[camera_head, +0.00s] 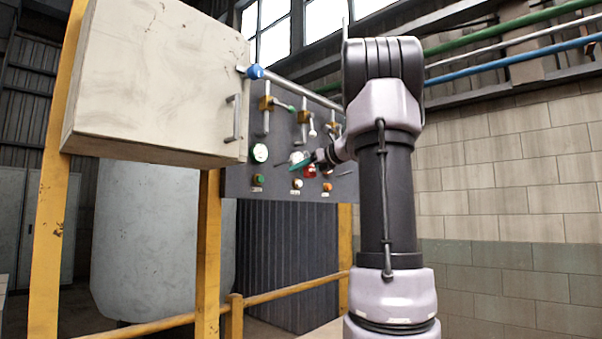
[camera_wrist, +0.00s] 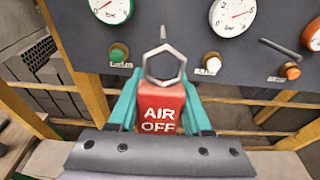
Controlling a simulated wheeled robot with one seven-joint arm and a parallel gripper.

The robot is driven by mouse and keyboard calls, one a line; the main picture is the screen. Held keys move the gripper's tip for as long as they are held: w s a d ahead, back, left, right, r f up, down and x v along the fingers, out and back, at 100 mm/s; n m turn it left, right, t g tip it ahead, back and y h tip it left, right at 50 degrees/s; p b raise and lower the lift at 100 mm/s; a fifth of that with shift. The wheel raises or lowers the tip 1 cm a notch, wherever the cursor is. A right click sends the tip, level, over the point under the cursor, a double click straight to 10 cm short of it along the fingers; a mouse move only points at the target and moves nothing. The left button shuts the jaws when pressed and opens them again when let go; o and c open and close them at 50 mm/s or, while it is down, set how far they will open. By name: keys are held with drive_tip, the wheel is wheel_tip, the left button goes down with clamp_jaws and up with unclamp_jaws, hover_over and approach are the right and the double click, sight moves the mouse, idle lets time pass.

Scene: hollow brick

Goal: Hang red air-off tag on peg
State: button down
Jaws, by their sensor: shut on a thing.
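My gripper (camera_wrist: 160,108) has teal fingers shut on the red tag (camera_wrist: 160,110), which reads AIR OFF in white. A grey six-sided metal loop (camera_wrist: 149,62) stands above the tag, with a short stem at its top; I cannot tell whether the stem belongs to it. A thin dark rod (camera_wrist: 282,48), seemingly the peg, sticks out from the panel to the right of the loop, apart from it. In the head view the rod (camera_head: 345,173) shows at the panel's right, the red tag (camera_head: 311,172) is small and partly hidden, and my gripper (camera_head: 302,161) is before the panel.
The dark panel (camera_wrist: 170,20) carries gauges (camera_wrist: 232,14), a green button (camera_wrist: 119,52), a white button (camera_wrist: 211,63) and an orange button (camera_wrist: 290,71). A pale cabinet (camera_head: 160,80) juts out at left. Yellow posts and rails (camera_head: 207,260) stand below.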

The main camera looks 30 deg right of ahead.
drive_tip(key=shift+r+x, duration=0.25)
drive_tip(key=shift+x, duration=1.65)
drive_tip(key=shift+r+x, duration=0.2)
drive_tip(key=shift+x, duration=1.7)
drive_tip(key=shift+w+a+f, duration=0.2)
drive_tip(key=shift+w+f, duration=0.25)
drive_tip(key=shift+w, duration=0.25)
drive_tip(key=shift+c, duration=1.3)
unclamp_jaws()
